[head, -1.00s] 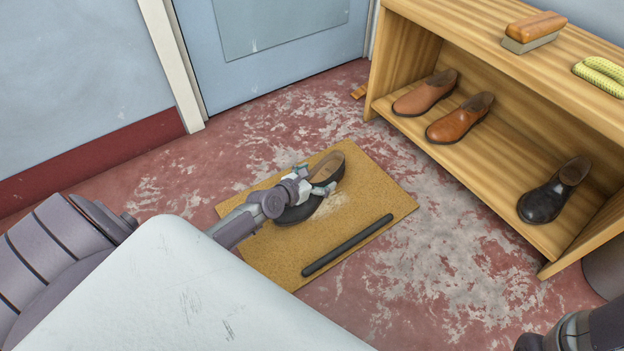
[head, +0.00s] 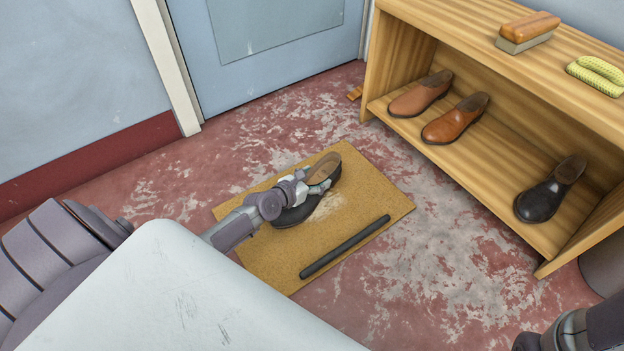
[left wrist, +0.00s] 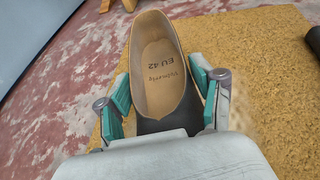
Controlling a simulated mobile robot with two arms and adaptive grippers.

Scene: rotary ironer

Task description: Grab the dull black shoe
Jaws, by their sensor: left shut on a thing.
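A dull black shoe (head: 318,203) with a tan insole rests on the tan mat (head: 375,183) on the floor. My left gripper (head: 312,184) is shut on this shoe, with a finger on each side of it. In the left wrist view the shoe (left wrist: 158,75) lies between the teal pads of the left gripper (left wrist: 160,100), and its insole print reads "EU 42". The toe is partly hidden by the gripper. Another black shoe (head: 546,200), which looks shinier, stands on the shelf at the right. My right gripper is not clearly in view; only part of my right arm shows at the lower right.
A dark rod (head: 345,247) lies on the mat near the shoe. A wooden shelf (head: 480,185) at the right holds two brown shoes (head: 455,119), with a brush (head: 528,31) and a yellow item (head: 597,75) on top. A wooden wedge (head: 354,94) lies by the door.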

